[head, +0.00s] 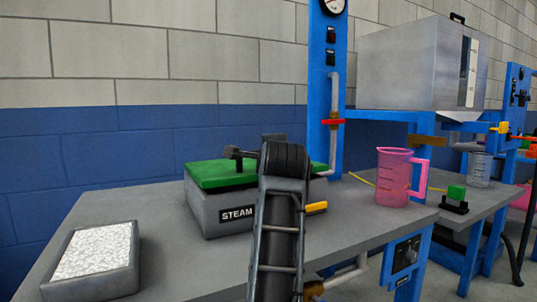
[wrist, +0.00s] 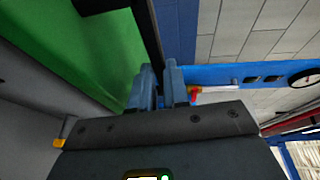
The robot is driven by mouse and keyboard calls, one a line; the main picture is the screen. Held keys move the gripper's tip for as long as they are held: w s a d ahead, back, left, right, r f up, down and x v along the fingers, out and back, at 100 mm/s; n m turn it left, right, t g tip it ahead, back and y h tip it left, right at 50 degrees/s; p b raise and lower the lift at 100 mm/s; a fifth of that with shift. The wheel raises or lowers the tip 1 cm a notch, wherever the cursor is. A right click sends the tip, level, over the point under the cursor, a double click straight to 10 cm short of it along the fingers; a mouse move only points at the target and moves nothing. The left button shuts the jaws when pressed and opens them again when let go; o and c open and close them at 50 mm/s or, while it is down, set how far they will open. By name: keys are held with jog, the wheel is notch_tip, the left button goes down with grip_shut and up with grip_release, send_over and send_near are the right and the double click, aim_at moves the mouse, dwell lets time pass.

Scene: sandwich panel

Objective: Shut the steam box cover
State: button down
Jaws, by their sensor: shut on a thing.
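The grey steam box (head: 215,212), labelled STEAM, stands on the bench. Its green cover (head: 212,174) lies about level over the box top, with no clear gap at the visible front left edge. In the head view my arm hides the fingertips.
A tray of white granules (head: 95,250) sits at the bench's front left. A pink jug (head: 393,178) stands right of the box. A blue post (head: 327,90) with gauge and pipe rises behind. A metal cabinet (head: 410,70) stands back right.

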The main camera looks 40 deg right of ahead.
jog(key=shift+s+f+b, duration=0.2)
jog(key=shift+f+b, duration=0.35)
jog(key=shift+f, duration=0.85)
jog(key=c, duration=1.1)
grip_release()
jog(key=shift+s+a+r, duration=0.2)
jog(key=p+v, duration=0.1)
jog(key=v, duration=0.6)
jog(key=shift+s, duration=0.15)
jog(key=shift+a, duration=0.15)
